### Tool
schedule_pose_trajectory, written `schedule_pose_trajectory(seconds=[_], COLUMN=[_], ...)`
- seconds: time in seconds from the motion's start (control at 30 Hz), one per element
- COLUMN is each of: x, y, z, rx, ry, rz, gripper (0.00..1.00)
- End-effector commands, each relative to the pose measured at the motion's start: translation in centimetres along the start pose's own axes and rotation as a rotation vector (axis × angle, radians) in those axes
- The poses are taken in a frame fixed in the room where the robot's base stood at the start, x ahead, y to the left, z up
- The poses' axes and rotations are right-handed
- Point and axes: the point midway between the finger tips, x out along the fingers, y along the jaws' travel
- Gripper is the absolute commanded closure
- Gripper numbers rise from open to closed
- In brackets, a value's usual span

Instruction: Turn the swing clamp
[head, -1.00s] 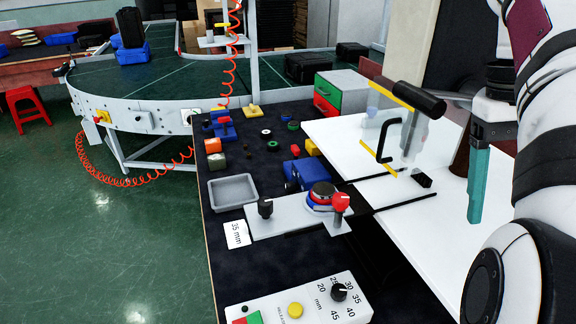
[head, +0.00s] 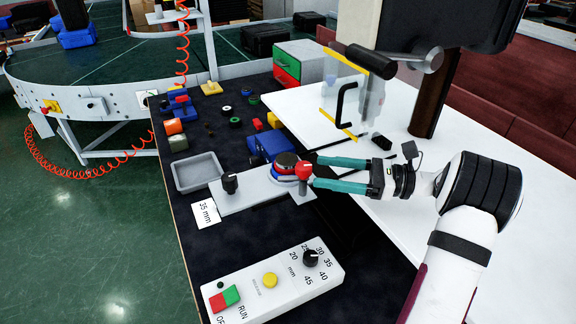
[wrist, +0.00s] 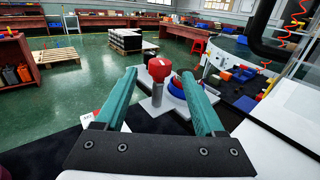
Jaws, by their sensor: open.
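The swing clamp appears to be the part with the red knob (head: 303,167) on a short grey post, at the right end of a light grey fixture plate (head: 252,192). A round dark-topped part with a blue and red rim (head: 286,163) sits beside the knob. My gripper (head: 311,170) has teal fingers and reaches in from the right. It is open, its fingertips at the red knob, one on each side. In the wrist view the red knob (wrist: 159,68) shows between the fingertips (wrist: 159,74). I cannot tell whether either finger touches it.
A black knob (head: 230,183) stands on the plate's left end. A grey tray (head: 199,172) and a blue block (head: 270,146) lie behind. A control box (head: 273,281) lies in front. A white machine table (head: 285,105) with a clear guard is behind my arm.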

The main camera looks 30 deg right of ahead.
Motion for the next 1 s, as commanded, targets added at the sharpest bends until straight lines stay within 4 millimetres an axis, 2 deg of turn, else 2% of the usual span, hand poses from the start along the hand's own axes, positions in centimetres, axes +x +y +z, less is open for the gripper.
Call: schedule_pose_trajectory(seconds=[0.1,0.3,0.47,0.7,0.77,1.0], x=[3.3,7.0,8.3,8.4,8.4,8.4], y=[0.1,0.1,0.1,0.0,0.0,0.0], z=[0.0,0.0,0.0,0.0,0.0,0.0], rx=[-0.002,-0.003,-0.003,-0.003,-0.003,-0.004], ry=[0.002,0.002,0.001,0.002,0.002,0.002], rz=[0.005,0.004,0.002,0.001,0.001,0.002], gripper=[0.29,0.29,0.29,0.29,0.36,0.79])
